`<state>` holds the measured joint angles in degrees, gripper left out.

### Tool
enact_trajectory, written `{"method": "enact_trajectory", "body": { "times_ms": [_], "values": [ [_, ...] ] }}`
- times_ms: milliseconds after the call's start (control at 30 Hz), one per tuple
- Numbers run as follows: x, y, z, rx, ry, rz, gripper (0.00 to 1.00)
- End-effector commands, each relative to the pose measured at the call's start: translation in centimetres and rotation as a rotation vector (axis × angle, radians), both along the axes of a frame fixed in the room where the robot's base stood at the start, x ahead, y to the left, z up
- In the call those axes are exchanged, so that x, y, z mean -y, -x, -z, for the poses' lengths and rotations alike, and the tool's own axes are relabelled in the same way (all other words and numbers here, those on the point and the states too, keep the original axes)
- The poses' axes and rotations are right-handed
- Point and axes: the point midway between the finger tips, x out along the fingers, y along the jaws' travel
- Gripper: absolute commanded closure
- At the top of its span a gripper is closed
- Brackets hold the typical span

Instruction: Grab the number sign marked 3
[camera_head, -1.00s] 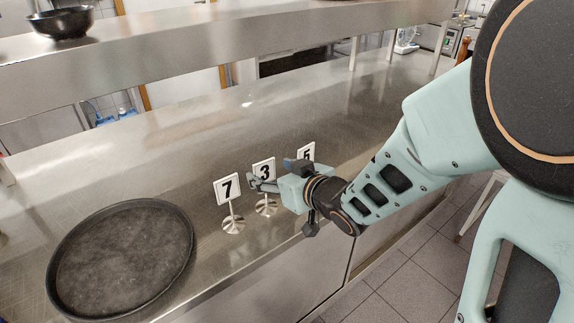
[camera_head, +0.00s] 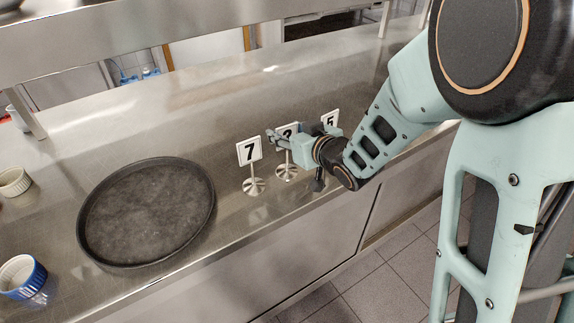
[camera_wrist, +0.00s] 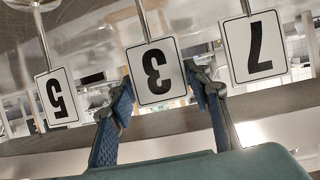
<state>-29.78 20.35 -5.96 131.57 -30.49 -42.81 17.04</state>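The white sign marked 3 (camera_wrist: 156,72) appears upside down in the middle of the wrist view, between the two blue-padded fingers of my gripper (camera_wrist: 160,78). The fingers are apart, with a tip close to each side edge of the sign; I cannot tell whether they touch it. In the head view my gripper (camera_head: 281,137) partly covers the sign 3 (camera_head: 287,130). The sign's round metal base appears to stand on the counter.
The sign 7 (camera_head: 249,151) and the sign 5 (camera_head: 330,119) stand close on either side. A round dark tray (camera_head: 148,212) lies left on the steel counter (camera_head: 210,105). A blue ramekin (camera_head: 22,277) is near the left edge. A shelf (camera_head: 140,35) runs above the back.

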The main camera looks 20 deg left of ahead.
Motion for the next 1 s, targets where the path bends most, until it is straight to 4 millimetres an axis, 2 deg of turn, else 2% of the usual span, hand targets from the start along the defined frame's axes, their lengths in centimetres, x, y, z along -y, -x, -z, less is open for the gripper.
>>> {"method": "enact_trajectory", "body": {
  "times_ms": [67,367,767,1000],
  "values": [
    [0.0,0.0,0.0,0.0,0.0,0.0,0.66],
    [0.0,0.0,0.0,0.0,0.0,0.0,0.99],
    [-0.2,-0.1,-0.7,0.001,-0.001,0.0,1.0],
    [-0.9,-0.5,-3.6,0.002,-0.002,0.003,1.0]
  ]
}}
